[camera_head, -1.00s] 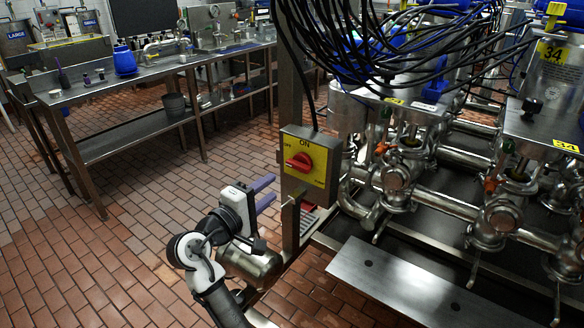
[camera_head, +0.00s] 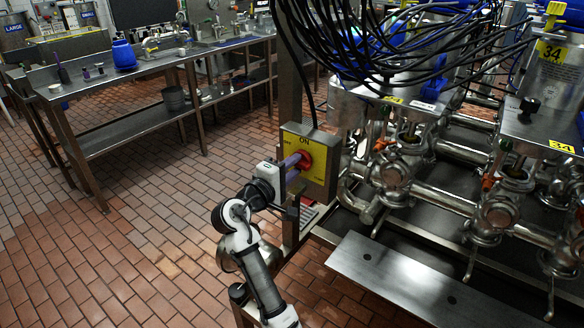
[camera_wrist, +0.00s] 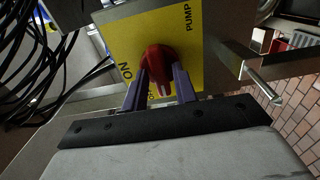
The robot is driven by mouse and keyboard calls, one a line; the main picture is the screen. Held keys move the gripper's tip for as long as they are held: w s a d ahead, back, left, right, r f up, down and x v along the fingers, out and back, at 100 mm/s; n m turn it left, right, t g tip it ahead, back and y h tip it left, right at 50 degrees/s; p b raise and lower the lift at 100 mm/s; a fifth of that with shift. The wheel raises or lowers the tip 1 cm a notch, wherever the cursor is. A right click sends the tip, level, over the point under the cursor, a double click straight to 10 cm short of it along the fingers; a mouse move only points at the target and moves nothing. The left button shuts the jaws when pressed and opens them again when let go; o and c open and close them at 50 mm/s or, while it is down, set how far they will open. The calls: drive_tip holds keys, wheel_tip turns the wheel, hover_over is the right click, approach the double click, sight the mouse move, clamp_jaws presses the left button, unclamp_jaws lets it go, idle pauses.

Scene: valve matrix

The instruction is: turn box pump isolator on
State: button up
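The box pump isolator (camera_head: 322,150) is a grey box with a yellow face and a red rotary knob (camera_head: 306,160), on a post right of centre in the head view. ON is at the top of its face. In the wrist view the red knob (camera_wrist: 157,62) has its handle pointing down toward my palm, with the ON lettering at left and PUMP at upper right. My gripper (camera_head: 296,166) is in front of the face from the left. In the wrist view its two purple fingers (camera_wrist: 161,85) are apart, one on each side of the handle. Contact is unclear.
Black cables (camera_head: 365,45) hang above and beside the isolator. Steel pipes and valves (camera_head: 400,175) stand to its right, with a metal plate (camera_head: 400,280) below them. A steel bench (camera_head: 130,80) stands at back left. The tiled floor at left is clear.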

clamp_jaws()
drive_tip(key=shift+f+m, duration=0.1)
drive_tip(key=shift+m, duration=0.2)
drive_tip(key=m+b, duration=0.2)
drive_tip(key=shift+a+f+m, duration=0.1)
drive_tip(key=shift+m, duration=0.2)
drive_tip(key=m+b, duration=0.3)
drive_tip(key=m, duration=0.1)
drive_tip(key=shift+m+b, duration=0.3)
drive_tip(key=shift+b, duration=0.1)
drive_tip(key=m+b, duration=0.5)
drive_tip(key=m, duration=0.1)
drive_tip(key=shift+m+b, duration=1.4)
drive_tip(key=shift+m, duration=0.6)
